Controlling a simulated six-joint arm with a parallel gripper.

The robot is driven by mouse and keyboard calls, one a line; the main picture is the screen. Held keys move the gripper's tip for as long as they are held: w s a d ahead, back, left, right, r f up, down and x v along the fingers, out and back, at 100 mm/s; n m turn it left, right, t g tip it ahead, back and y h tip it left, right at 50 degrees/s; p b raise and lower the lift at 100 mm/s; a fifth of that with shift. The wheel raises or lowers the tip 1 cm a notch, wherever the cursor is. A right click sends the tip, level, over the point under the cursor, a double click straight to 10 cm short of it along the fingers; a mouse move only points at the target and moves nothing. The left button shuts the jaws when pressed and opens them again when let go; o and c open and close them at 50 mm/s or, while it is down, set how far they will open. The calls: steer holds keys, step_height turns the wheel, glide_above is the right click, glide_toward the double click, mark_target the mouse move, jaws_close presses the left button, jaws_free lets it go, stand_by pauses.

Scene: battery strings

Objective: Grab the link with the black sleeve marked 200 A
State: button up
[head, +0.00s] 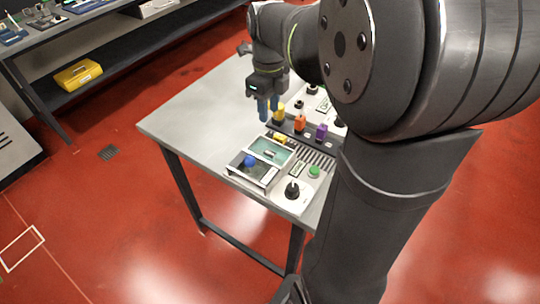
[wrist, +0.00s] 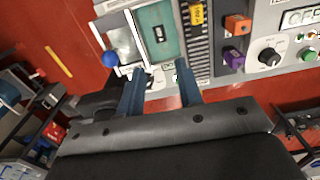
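A small piece with a black sleeve (wrist: 159,34) lies in a teal-lined tray in the wrist view. It shows as a small dark mark in the tray in the head view (head: 269,153). Its marking is too small to read, so I cannot confirm 200 A. The tray's teal floor (wrist: 144,16) is visible around it. My gripper (head: 268,110) is above the table, beyond the tray in the head view. Its two blue fingers (wrist: 160,68) are apart with nothing between them, and they point toward the tray in the wrist view.
Beside the tray is a clear-covered section with a blue knob (head: 249,161). A black rotary knob (head: 292,190) and green button (head: 314,171) are near the front edge. The table's left part (head: 185,115) is clear.

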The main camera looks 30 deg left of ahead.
glide_above(270, 153)
steer(key=f, duration=1)
steer(key=shift+w+a, duration=0.1)
steer(key=shift+a, duration=0.1)
steer(key=shift+d+f, duration=0.15)
steer(key=shift+f, duration=2.7)
jaws_close()
